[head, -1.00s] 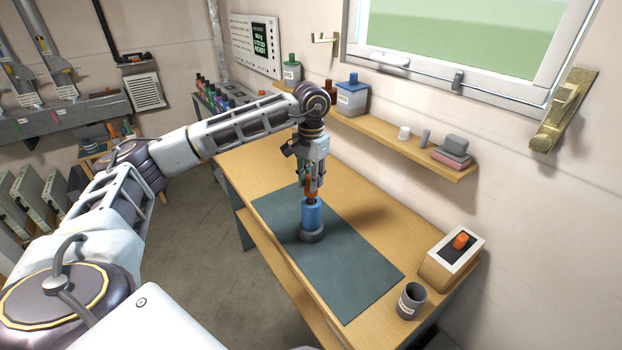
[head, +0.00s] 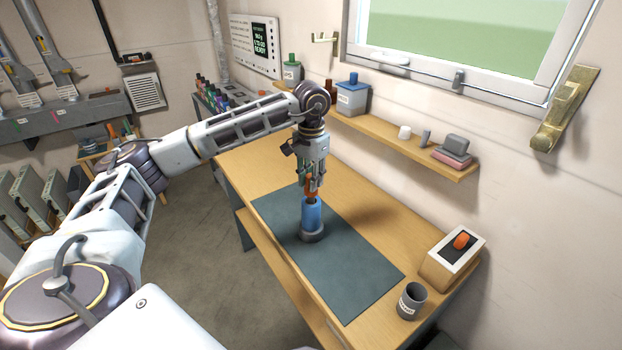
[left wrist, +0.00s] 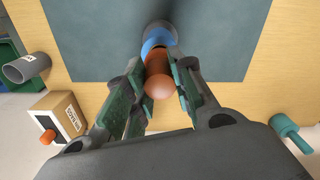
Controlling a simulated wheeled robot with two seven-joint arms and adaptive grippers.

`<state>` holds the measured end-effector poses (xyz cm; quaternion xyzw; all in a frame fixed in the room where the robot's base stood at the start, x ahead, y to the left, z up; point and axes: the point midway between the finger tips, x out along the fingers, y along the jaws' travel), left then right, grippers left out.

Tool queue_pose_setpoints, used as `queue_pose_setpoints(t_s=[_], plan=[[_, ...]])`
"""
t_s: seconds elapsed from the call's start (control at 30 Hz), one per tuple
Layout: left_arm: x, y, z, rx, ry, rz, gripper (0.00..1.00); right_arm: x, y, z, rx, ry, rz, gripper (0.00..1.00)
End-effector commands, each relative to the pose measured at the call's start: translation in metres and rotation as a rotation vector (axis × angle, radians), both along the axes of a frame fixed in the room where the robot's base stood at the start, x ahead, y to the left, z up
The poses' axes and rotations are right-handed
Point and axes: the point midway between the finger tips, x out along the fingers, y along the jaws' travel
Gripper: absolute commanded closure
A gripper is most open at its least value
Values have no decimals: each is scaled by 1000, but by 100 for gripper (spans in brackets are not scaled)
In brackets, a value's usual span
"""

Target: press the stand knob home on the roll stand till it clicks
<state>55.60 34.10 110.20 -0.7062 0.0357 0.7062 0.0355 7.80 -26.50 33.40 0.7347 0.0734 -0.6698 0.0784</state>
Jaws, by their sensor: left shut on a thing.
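The roll stand has a round grey base (head: 313,237) and stands upright on the dark mat, with a blue roll (head: 312,216) around it. The orange stand knob (head: 312,186) is at the top of the roll; it also shows in the left wrist view (left wrist: 158,82), in line with the blue roll (left wrist: 156,40). My left gripper (head: 312,178) points down from above and is shut on the knob, one finger on each side. Whether the knob is fully seated cannot be told, as the fingers partly hide it. My right gripper is not in view.
The dark mat (head: 345,283) lies on the wooden bench (head: 255,163). A box with an orange switch (head: 455,257) and a grey cup (head: 411,301) stand at the bench's right end. A wall shelf (head: 400,146) with several small items runs behind. The mat around the stand is clear.

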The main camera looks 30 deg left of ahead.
Motion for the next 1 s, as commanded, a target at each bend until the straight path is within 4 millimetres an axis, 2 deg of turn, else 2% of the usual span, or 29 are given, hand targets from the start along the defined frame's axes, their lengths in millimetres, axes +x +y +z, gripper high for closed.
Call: queue_pose_setpoints(t_s=[1.0], plan=[[0, 0, -9, 0, 0, 0, 100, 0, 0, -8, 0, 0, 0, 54]])
